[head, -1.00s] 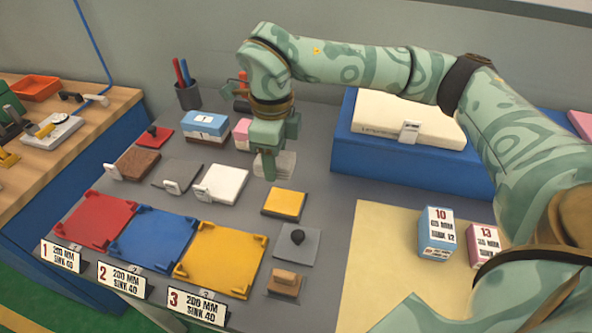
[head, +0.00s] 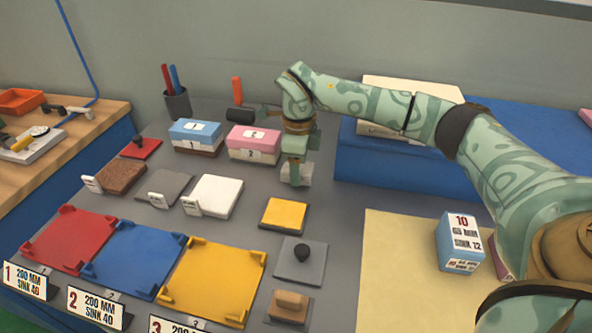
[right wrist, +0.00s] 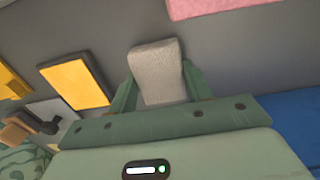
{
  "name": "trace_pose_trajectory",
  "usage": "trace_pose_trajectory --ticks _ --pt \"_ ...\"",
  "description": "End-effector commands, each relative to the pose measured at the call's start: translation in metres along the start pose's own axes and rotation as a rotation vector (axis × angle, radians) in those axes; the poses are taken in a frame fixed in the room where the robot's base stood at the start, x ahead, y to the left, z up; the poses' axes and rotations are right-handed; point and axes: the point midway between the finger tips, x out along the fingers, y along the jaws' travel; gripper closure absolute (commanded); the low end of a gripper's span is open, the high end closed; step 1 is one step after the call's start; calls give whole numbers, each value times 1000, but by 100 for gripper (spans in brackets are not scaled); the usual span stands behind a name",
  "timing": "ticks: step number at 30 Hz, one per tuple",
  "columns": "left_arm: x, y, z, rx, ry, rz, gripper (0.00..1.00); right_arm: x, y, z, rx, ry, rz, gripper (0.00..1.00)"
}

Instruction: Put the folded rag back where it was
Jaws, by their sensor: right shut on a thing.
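The folded rag (head: 303,176) is a small pale grey-white pad. My right gripper (head: 294,178) is shut on it, behind the yellow pad and right of the pink box. In the right wrist view the rag (right wrist: 157,72) sits between the two green fingers (right wrist: 160,88). The rag is partly hidden by the gripper in the head view. I cannot tell whether it touches the grey table (head: 330,220). My left gripper is not in view.
A yellow pad (head: 284,214), a grey plate with a black knob (head: 300,262) and a wooden block (head: 290,305) stand in front. A pink box (head: 253,143) is at left. The blue platform (head: 370,165) is at right. Grey table between is bare.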

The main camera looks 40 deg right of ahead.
Motion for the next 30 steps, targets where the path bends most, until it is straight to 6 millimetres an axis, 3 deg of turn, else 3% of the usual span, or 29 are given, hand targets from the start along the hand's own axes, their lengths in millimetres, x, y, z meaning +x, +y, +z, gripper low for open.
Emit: trace_pose_trajectory --ticks 11,12,14,23,26,30 --pt "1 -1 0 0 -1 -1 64 5 0 0 0 -2 -1 69" --pt "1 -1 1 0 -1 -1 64 5 0 0 0 -2 -1 40" --pt "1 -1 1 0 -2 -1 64 5 0 0 0 -2 -2 29" --pt "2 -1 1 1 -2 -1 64 3 0 0 1 -3 -2 29" --pt "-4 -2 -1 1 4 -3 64 -12 0 0 1 -5 -5 29" --pt "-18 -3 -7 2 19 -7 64 -46 0 0 2 -8 -8 29"
